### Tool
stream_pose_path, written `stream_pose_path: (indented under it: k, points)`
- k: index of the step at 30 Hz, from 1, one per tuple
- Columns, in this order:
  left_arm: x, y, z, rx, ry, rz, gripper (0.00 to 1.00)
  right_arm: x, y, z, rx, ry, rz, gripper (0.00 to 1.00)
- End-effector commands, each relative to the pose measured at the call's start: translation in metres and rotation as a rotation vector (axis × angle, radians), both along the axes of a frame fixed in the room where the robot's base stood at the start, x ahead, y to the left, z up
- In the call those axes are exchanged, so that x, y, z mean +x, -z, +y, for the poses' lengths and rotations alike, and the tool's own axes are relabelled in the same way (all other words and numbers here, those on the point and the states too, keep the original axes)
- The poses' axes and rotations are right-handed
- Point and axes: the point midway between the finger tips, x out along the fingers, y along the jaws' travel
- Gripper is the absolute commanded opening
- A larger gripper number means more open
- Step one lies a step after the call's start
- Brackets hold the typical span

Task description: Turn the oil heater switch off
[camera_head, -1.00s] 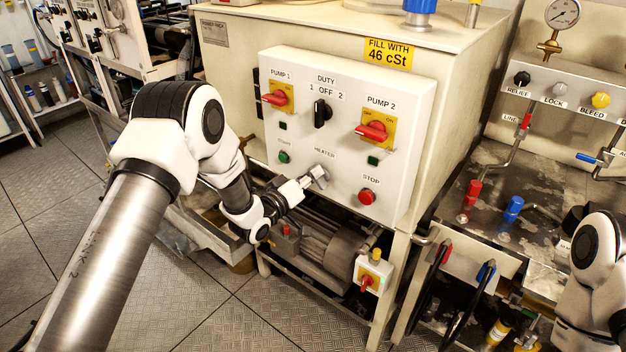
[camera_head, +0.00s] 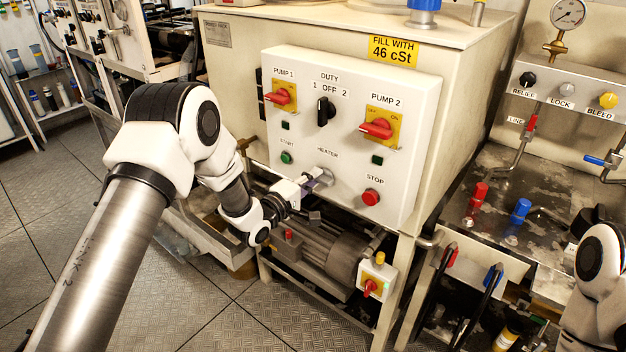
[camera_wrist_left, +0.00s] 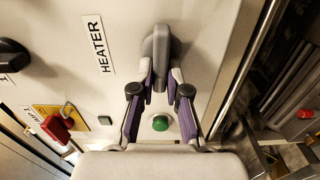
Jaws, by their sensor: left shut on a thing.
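The heater switch (camera_head: 325,177) is a grey knob below the HEATER label on the white control panel (camera_head: 338,135). In the left wrist view the knob (camera_wrist_left: 157,47) is seen close up, with its bar running up and down the picture. My left gripper (camera_head: 311,188) reaches the knob from the lower left. In the left wrist view its two purple-sided fingers (camera_wrist_left: 160,82) are closed on either side of the bar's lower end. The fingers partly hide the knob in the head view. My right gripper is not in view; only part of that arm shows.
The green START button (camera_head: 286,158) is just left of the knob, and the red STOP button (camera_head: 371,197) is to its right. Red PUMP 1 (camera_head: 279,95) and PUMP 2 (camera_head: 377,129) switches and a black DUTY switch (camera_head: 325,111) are above. A motor (camera_head: 328,246) sits below.

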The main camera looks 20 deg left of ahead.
Motion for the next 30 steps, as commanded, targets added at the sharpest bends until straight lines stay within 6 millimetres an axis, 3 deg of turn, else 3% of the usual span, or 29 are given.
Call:
stream_pose_path:
  k: [19,20,21,30]
  points:
    - [0.0,0.0012,0.0006,-0.053,-0.002,0.02,0.0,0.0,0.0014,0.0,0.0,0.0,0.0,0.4]
    - [0.0,0.0012,0.0006,-0.053,-0.002,0.02,0.25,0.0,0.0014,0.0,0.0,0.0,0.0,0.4]
    - [0.0,0.0012,0.0005,-0.053,-0.002,0.02,0.39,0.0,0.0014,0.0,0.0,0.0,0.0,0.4]
    - [-0.0007,0.0012,0.0005,-0.051,-0.001,0.02,0.4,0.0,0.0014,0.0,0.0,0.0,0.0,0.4]
